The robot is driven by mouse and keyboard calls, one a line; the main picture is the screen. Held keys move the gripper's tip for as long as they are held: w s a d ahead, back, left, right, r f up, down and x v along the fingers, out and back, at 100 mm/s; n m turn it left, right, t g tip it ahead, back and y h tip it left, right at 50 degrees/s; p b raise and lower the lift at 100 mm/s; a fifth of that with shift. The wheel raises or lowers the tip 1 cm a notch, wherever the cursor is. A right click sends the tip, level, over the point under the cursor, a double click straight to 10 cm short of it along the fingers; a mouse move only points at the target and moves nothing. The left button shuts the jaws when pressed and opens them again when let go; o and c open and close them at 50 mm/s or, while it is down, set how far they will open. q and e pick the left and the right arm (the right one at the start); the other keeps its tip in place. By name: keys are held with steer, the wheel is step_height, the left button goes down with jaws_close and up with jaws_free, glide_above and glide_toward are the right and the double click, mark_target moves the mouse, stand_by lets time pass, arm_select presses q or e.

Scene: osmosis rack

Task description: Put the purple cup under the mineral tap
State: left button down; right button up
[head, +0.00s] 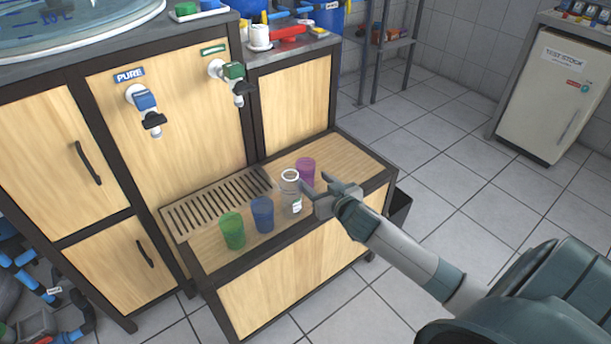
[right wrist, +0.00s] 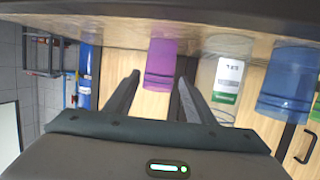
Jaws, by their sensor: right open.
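The translucent purple cup (head: 306,168) stands on the wooden ledge at the far right end of a row. My right gripper (head: 322,197) is open and empty, just in front of that row. In the right wrist view the purple cup (right wrist: 160,62) appears upside down, in line with the gap between the two open fingers (right wrist: 158,85); it is not gripped. The green-handled tap (head: 234,78) sticks out of the cabinet panel under a green label, too small to read. The slatted drip tray (head: 168,222) lies below the taps. My left gripper is out of view.
The blue "PURE" tap (head: 144,106) is left of the green one. The drip tray is bare.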

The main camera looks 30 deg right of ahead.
mark_target(310, 176)
steer(key=x, duration=0.5)
steer(key=shift+w, duration=0.15)
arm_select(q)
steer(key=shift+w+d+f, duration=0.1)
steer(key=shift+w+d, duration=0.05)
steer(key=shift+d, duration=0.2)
arm_select(e)
steer(key=shift+c, duration=0.6)
steer(key=c, duration=0.5)
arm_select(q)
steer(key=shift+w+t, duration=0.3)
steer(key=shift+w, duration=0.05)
arm_select(e)
steer(key=shift+c, duration=0.7)
